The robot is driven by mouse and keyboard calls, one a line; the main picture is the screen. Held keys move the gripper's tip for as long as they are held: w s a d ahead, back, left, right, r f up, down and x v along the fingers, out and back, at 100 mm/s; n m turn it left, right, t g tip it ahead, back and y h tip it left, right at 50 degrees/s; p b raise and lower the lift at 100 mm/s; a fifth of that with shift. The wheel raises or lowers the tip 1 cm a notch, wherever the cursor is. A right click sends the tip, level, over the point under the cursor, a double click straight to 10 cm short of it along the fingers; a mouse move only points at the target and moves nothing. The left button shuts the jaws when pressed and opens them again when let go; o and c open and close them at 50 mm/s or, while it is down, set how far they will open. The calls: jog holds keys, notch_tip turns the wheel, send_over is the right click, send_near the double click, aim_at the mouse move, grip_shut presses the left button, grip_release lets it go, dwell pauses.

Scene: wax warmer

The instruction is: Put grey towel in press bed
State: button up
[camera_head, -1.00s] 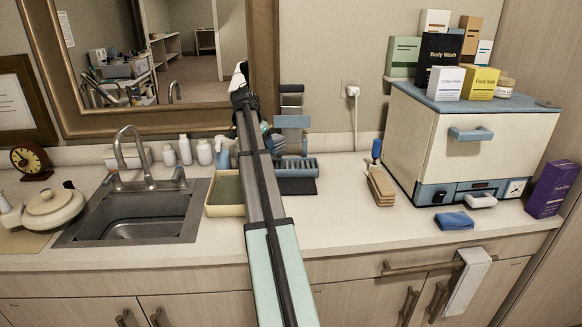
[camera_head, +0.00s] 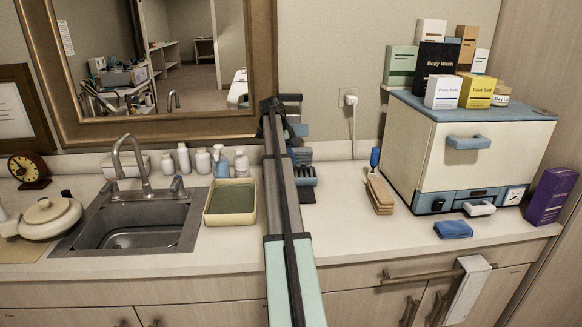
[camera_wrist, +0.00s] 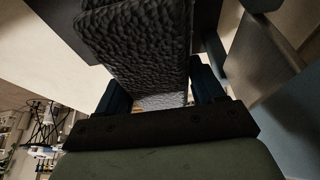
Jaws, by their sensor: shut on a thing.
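The grey towel (camera_wrist: 140,50) shows in the wrist view as a dark, dimpled slab. My gripper (camera_wrist: 160,85) is shut on it, with a dark finger at each side. What looks like the press is a blue-grey stand near the wall at the middle of the counter, partly hidden behind my arm. Its ridged low part, likely the press bed (camera_head: 305,176), shows just right of the arm. I cannot tell how far the towel is from it.
A tray with a green inside (camera_head: 206,214) and a sink (camera_head: 140,228) are left of my arm. To the right are wooden slats (camera_head: 380,193), a folded blue cloth (camera_head: 453,229) and a white cabinet (camera_head: 468,155) with boxes on top. The counter between arm and slats is clear.

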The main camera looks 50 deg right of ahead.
jog(key=shift+f, duration=2.6)
jog(key=shift+f, duration=0.15)
jog(key=o, duration=1.1)
jog(key=shift+c, duration=0.2)
jog(key=shift+o, duration=0.2)
jog(key=v, duration=1.2)
jog(key=shift+r, duration=0.2)
